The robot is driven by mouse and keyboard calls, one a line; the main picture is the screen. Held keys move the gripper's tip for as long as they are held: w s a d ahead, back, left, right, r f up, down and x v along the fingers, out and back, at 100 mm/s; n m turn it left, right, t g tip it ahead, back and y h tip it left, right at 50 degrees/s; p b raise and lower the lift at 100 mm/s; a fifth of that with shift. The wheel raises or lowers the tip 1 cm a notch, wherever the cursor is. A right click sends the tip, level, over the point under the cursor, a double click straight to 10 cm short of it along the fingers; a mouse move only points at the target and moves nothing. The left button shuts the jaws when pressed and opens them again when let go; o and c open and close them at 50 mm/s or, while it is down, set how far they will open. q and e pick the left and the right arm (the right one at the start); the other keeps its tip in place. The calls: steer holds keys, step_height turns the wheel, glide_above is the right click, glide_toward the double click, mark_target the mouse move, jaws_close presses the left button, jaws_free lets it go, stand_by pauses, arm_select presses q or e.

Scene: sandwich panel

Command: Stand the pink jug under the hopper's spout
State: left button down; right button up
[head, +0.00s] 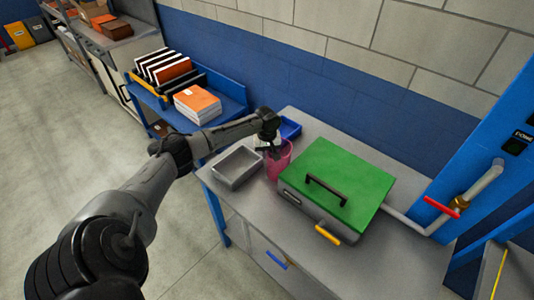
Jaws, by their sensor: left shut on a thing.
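The pink jug (280,163) is on or just above the grey bench top, between a grey metal tray and a green-lidded box. My left gripper (269,146) is at the jug's upper left side, shut on it. The gripper hides part of the jug's rim, and I cannot tell whether the jug's base touches the bench. I cannot make out a hopper or its spout for certain. My right gripper is not in view.
The grey tray (237,167) and a blue bin (289,128) flank the jug. The green-lidded box (340,186) stands close on its right. A grey pipe with a red valve handle (441,207) runs along the bench's right side. A blue cart with books (196,103) stands behind left.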

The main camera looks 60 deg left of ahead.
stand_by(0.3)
arm_select(q)
steer(key=c, duration=1.2)
jaws_free()
steer(key=shift+f, duration=0.1)
step_height(320, 180, up, 12)
steer(key=p, duration=0.1)
steer(key=shift+f+p, duration=0.25)
steer(key=shift+p, duration=0.05)
steer(key=shift+o, duration=0.5)
steer(key=shift+r, duration=0.45)
